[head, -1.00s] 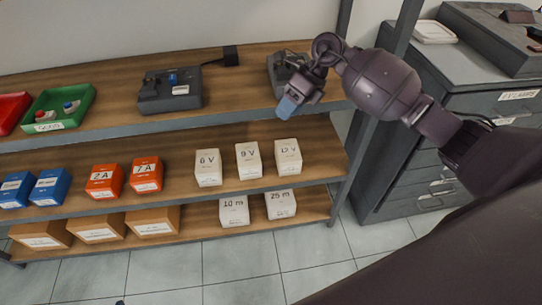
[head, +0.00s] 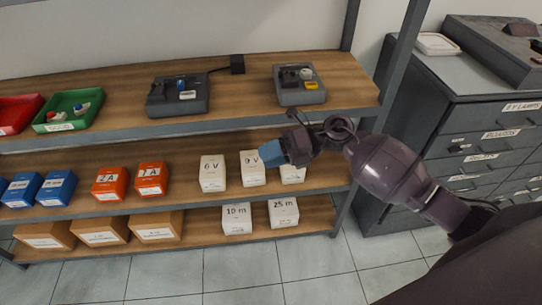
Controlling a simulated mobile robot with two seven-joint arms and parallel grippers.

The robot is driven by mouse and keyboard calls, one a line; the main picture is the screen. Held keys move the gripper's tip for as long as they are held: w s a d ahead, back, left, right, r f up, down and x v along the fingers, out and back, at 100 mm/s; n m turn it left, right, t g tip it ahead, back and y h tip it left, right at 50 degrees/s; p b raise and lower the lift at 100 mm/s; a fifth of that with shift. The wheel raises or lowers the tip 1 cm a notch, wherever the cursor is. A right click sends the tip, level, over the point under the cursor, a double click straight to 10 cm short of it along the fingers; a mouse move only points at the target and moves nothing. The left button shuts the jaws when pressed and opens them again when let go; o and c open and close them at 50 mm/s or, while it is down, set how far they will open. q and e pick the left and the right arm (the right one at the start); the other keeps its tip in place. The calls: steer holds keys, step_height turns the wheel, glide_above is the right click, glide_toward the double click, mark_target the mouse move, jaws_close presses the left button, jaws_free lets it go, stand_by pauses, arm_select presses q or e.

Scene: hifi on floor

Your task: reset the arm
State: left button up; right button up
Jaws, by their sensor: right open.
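My right arm comes in from the right, and its gripper (head: 272,153) hangs in front of the middle shelf. The blue fingertips are in front of the white 9 V box (head: 252,172) and the white box (head: 293,174) to its right, hiding part of both. I see no object held, and the gripper is open. I cannot tell the gap between the gripper and the boxes. My left gripper is not in view.
The top shelf (head: 230,92) holds a red tray (head: 17,112), a green tray (head: 68,110) and two grey devices (head: 180,103) (head: 299,90). Blue, orange and white boxes stand below. A grey drawer cabinet (head: 470,110) stands at right. Tiled floor (head: 240,270) is clear in front.

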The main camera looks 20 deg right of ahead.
stand_by(0.6)
steer(key=w+d+r+m+t+h, duration=0.1)
steer(key=w+d+r+m+t, duration=0.15)
steer(key=m+t, duration=0.5)
steer(key=w+d+r+m+t+h, duration=0.1)
steer(key=w+r+m+t, duration=0.3)
steer(key=m+t, duration=0.4)
steer(key=s+d+f+m+g+h, duration=0.1)
steer(key=s+d+f+m+h, duration=0.2)
steer(key=s+f+m+h, duration=0.45)
steer(key=s+d+f+m+g+h, duration=0.2)
steer(key=s+d+f+m+h, duration=0.15)
steer(key=f+m, duration=0.6)
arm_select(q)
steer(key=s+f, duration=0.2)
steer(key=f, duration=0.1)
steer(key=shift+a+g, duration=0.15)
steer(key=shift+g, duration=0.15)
arm_select(e)
steer(key=s+f+m+g+h, duration=0.1)
steer(key=s+f, duration=0.3)
steer(key=s, duration=0.4)
steer(key=s+f+m+g+h, duration=0.1)
steer(key=s+f+m, duration=0.3)
steer(key=s, duration=0.4)
steer(key=shift+s+f+g, duration=0.35)
steer(key=shift+f+g, duration=0.25)
steer(key=shift+g, duration=0.25)
steer(key=shift+d, duration=0.1)
